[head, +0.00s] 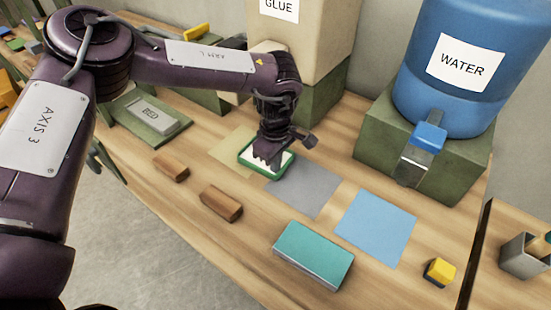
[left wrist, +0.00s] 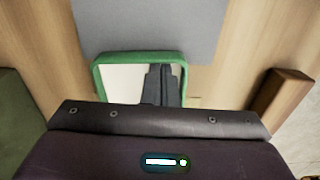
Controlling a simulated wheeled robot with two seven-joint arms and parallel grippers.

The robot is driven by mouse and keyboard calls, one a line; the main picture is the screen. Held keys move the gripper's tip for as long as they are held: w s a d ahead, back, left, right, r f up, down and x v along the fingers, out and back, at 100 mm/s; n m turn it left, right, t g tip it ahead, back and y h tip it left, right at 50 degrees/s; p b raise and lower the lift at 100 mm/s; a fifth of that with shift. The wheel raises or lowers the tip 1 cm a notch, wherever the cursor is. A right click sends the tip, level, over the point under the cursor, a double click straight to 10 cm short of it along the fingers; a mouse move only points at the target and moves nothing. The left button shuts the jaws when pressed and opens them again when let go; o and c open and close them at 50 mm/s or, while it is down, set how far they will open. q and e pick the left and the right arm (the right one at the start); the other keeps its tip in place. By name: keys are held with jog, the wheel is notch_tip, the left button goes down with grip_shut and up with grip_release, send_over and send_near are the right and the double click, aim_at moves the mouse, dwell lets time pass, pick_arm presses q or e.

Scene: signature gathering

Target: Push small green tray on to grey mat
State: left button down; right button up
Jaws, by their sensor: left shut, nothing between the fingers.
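The small green tray (head: 245,161) has a green rim and a white inside. It sits between a beige mat (head: 228,149) and the grey mat (head: 305,190). In the left wrist view the tray's far rim (left wrist: 135,57) meets the near edge of the grey mat (left wrist: 150,25) and seems to lap slightly over it. Most of the tray is off the mat. My left gripper (head: 268,163) is shut and empty, pointing down inside the tray. Its dark fingers (left wrist: 162,84) show over the tray's white floor, near the right side. My right gripper is not in view.
Two brown wooden blocks (head: 221,204) (head: 171,167) lie left of the mats. A blue water barrel (head: 463,85) on a green stand is at right.

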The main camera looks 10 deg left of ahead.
aim_at(318, 198)
pick_arm(q)
jog(key=s+d, duration=0.1)
jog(key=d, duration=0.3)
jog(key=s+d, duration=0.2)
jog(key=d, duration=0.2)
jog(key=s+d+b, duration=0.1)
jog(key=s+d, duration=0.1)
jog(key=d, duration=0.2)
jog(key=shift+s, duration=0.1)
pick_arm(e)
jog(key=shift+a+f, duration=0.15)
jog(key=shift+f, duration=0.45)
